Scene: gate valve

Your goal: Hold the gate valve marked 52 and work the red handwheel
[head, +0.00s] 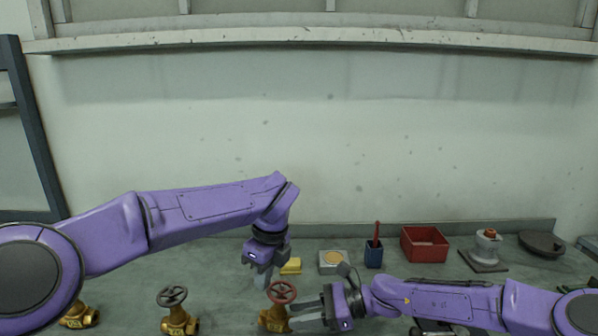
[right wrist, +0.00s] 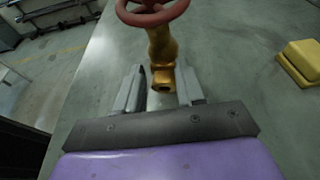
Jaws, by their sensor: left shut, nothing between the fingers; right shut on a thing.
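The brass gate valve (head: 273,319) with the red handwheel (head: 282,292) stands at the front middle of the bench. No number can be read on it. My right gripper (head: 308,309) comes in from the right and is shut on the valve's brass body. In the right wrist view the body (right wrist: 162,78) lies between the fingers, with the red handwheel (right wrist: 152,12) beyond it at the top edge. My left gripper (head: 264,279) is shut and empty, pointing down, just behind and left of the red handwheel. Any contact with the wheel cannot be made out.
A brass valve with a dark handwheel (head: 173,296) and another brass valve (head: 79,317) stand to the left. Behind are a yellow block (head: 291,266), a grey box (head: 332,262), a blue cup (head: 374,254), a red bin (head: 424,244) and a dark dish (head: 542,243).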

